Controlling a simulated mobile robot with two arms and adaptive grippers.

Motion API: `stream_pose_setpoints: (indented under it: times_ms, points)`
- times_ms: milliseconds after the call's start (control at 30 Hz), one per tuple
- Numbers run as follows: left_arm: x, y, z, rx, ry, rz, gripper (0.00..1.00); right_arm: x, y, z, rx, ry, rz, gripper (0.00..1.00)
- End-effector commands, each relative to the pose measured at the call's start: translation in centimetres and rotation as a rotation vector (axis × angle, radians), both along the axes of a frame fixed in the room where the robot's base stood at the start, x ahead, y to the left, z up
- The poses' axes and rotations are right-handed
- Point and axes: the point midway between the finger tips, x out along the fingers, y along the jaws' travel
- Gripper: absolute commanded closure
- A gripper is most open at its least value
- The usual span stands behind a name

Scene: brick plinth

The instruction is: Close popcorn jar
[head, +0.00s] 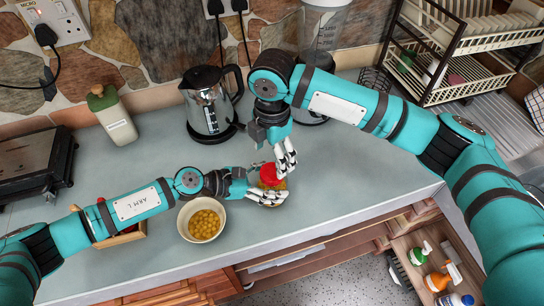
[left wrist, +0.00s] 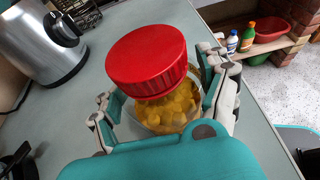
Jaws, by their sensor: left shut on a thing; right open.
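The popcorn jar, a clear jar with yellow contents (left wrist: 172,112), stands on the grey counter. My left gripper (head: 272,196) is shut around its body from the left; its fingers flank the jar in the left wrist view (left wrist: 160,100). The ribbed red lid (left wrist: 147,58) sits at the jar's mouth and looks slightly tilted; I cannot tell if it is threaded on. The lid also shows in the head view (head: 266,174), partly covered. My right gripper (head: 285,162) is open just above and beside the lid, coming down from above, and does not show in the left wrist view.
A cream bowl of yellow kernels (head: 187,233) stands just left of the jar, below my left arm. A kettle (head: 208,105) and a blender (head: 322,35) stand behind. A wooden box (head: 134,236) is partly under my left arm. The counter's front edge is close to the jar.

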Motion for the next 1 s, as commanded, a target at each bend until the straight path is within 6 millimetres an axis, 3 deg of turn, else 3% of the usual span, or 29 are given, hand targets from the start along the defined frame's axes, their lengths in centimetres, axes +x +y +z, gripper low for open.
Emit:
stream_pose_setpoints:
  times_ms: [100,433,1000]
  points:
    - [0.0,0.0,-0.1,0.002,0.000,0.000,1.00,-0.1,0.1,1.8,0.001,-0.002,0.002,0.26]
    - [0.0,0.0,-0.1,0.002,0.000,0.000,1.00,0.0,0.0,1.6,-0.001,0.001,0.000,0.26]
    - [0.0,0.0,-0.1,0.001,-0.001,0.000,1.00,0.0,0.0,-5.6,-0.001,0.002,0.000,0.26]
